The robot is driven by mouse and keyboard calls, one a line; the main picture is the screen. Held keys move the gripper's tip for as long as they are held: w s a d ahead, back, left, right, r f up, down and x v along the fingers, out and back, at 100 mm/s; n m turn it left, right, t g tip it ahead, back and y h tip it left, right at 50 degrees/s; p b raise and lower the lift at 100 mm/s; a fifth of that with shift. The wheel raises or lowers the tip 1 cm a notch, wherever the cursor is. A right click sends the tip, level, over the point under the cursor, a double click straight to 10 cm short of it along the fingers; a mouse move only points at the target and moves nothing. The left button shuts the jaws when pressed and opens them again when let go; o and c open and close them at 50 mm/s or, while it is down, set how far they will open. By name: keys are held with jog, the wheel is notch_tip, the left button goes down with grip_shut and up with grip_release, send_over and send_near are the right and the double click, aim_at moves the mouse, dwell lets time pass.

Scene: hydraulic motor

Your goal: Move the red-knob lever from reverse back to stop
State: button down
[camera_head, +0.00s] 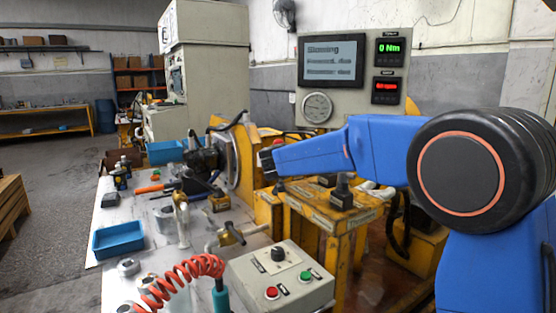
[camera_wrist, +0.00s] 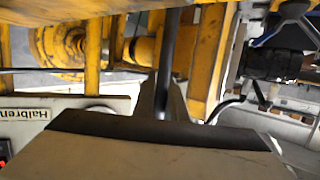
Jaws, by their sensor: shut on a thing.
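In the wrist view my gripper (camera_wrist: 163,88) has its two fingers closed around a dark, thin rod, the lever (camera_wrist: 170,42). The rod runs up from between the fingers to the top edge of the picture, in front of yellow machine parts. No red knob shows in this view, so I cannot tell which position the lever is in. In the head view my blue arm reaches left to the yellow machine (camera_head: 330,212). The fingers and the lever cannot be made out there.
A grey control box (camera_head: 245,278) with a black knob, red button and green button stands at the front. A panel (camera_head: 352,75) with a screen reads 0 Nm in green. A workbench with a blue tray (camera_head: 118,238) and loose tools lies left. Open floor is at far left.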

jog(key=c, duration=1.8)
grip_release()
jog(key=v, duration=1.7)
jog(key=shift+s, duration=0.25)
jog(key=shift+f, duration=0.1)
